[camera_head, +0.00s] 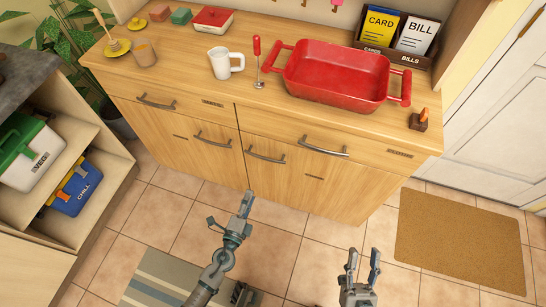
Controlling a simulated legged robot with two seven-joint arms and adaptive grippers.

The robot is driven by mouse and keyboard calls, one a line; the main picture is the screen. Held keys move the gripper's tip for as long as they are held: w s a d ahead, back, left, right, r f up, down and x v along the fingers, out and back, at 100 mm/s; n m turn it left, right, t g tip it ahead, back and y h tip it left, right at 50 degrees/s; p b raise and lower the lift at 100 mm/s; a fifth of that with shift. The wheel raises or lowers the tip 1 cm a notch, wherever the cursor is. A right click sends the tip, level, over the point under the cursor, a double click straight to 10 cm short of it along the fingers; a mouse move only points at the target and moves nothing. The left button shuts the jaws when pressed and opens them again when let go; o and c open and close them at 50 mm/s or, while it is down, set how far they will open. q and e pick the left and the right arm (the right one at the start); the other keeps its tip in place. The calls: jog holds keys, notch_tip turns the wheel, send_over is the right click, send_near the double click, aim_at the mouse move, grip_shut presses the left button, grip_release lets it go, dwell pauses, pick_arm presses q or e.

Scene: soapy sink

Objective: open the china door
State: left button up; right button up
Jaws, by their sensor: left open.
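A wooden cabinet has two lower doors under two drawers. The left door (190,155) has a curved handle (212,141) near its upper right corner. The right door (300,190) has a handle (265,155) near its upper left corner. Both doors look shut. Small plates sit on the doors and drawers, but their words are too small to read, so I cannot tell which door is the china door. My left gripper (247,197) is open and empty, in front of the right door's lower left edge. My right gripper (363,259) is open and empty over the floor, further right.
The drawers have handles (156,103) (324,148). The top holds a red baking dish (335,78), white mug (222,64) and red-handled utensil (257,60). Open shelves (100,190) with two coolers stand left. A striped rug (150,280) and brown mat (460,240) lie on the tiles.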

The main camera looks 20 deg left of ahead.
pick_arm(q)
jog(key=p, duration=0.1)
send_near(264, 159)
jog(key=w, duration=0.3)
jog(key=shift+w+d+f+b, duration=0.1)
jog(key=shift+w+b, duration=0.05)
jog(key=shift+w, duration=1.7)
jog(key=shift+w+d+b, duration=0.1)
jog(key=shift+w+b, duration=0.05)
jog(key=shift+w, duration=1.7)
pick_arm(e)
jog(key=shift+w+a+f+g, duration=0.2)
jog(key=shift+w+f+g, duration=0.05)
jog(key=shift+w+g, duration=0.15)
pick_arm(q)
jog(key=shift+s, duration=0.1)
grip_shut()
